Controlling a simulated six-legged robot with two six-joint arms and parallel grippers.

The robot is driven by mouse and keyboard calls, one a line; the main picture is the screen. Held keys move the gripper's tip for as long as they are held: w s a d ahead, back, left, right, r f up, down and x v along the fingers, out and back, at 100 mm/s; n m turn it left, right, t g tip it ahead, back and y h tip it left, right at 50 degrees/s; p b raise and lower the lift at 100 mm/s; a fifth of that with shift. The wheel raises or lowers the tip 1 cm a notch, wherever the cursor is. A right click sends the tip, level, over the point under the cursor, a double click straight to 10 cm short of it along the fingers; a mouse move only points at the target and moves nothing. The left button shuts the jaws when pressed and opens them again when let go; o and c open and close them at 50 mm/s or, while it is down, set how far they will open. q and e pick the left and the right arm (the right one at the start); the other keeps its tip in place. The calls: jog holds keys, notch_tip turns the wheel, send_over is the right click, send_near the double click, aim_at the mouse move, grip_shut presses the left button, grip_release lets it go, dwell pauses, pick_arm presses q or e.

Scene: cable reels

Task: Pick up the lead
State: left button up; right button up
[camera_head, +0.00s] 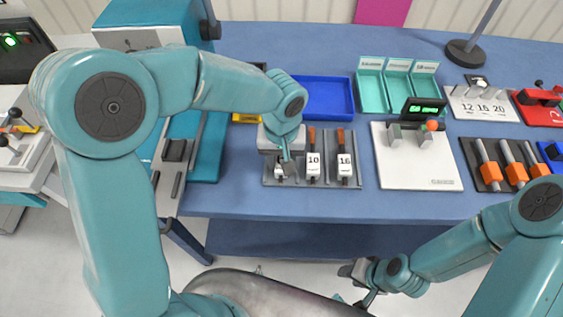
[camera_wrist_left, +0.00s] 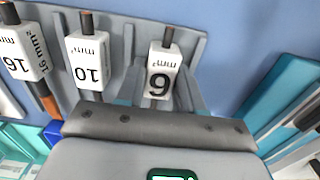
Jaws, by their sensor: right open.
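I cannot pick out a lead for certain in either view. My left gripper (camera_head: 284,168) is over the left slot of a grey rack (camera_head: 329,178). The rack holds tools with white blocks: one marked 10 (camera_head: 314,166), one marked 16 (camera_head: 344,165), and one marked 6 (camera_wrist_left: 162,82), mostly hidden by my gripper in the head view. In the left wrist view the 6 block stands just ahead of the gripper body. I cannot tell whether the fingers touch it. My right gripper (camera_head: 354,286) is open and empty, low in front of the table.
On the blue table (camera_head: 420,207) are a blue tray (camera_head: 328,98), teal bins (camera_head: 396,92), a white station with a green display (camera_head: 424,168), and a rack of orange-handled tools (camera_head: 489,167). A black stand (camera_head: 465,53) is behind. The table's front strip is clear.

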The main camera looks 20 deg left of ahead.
pick_arm(q)
jog(key=shift+d+r, duration=0.1)
grip_shut()
